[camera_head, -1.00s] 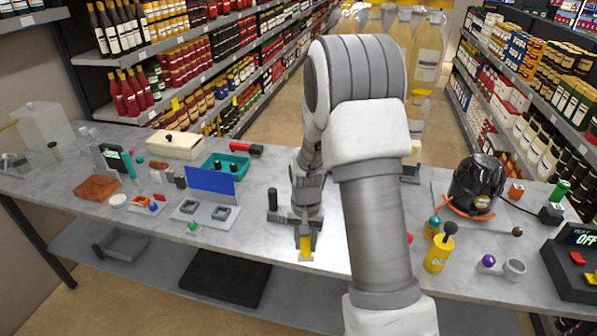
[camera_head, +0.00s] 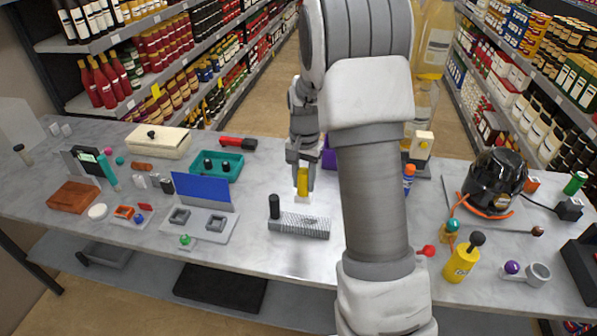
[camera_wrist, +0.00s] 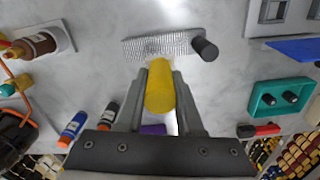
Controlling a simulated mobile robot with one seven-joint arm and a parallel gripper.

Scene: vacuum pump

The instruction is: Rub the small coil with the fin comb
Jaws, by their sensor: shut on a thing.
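The small coil (camera_head: 305,224) is a silver finned block with a black post at its left end, lying on the grey table. In the wrist view the coil (camera_wrist: 160,46) shows just past the fingertips, its post at the right. My gripper (camera_head: 302,180) is shut on the yellow handle of the fin comb (camera_head: 302,184), which points down with a pale lower end. The comb (camera_wrist: 160,88) also shows between the fingers in the wrist view. It is behind the coil in the head view, apart from it; whether its tip touches the table I cannot tell.
A teal tray (camera_head: 232,162) and a blue panel (camera_head: 204,190) on a grey base stand to the left. A yellow bottle (camera_head: 461,264) and a black round machine (camera_head: 496,183) stand to the right. My arm hides part of the table. Table in front of the coil is clear.

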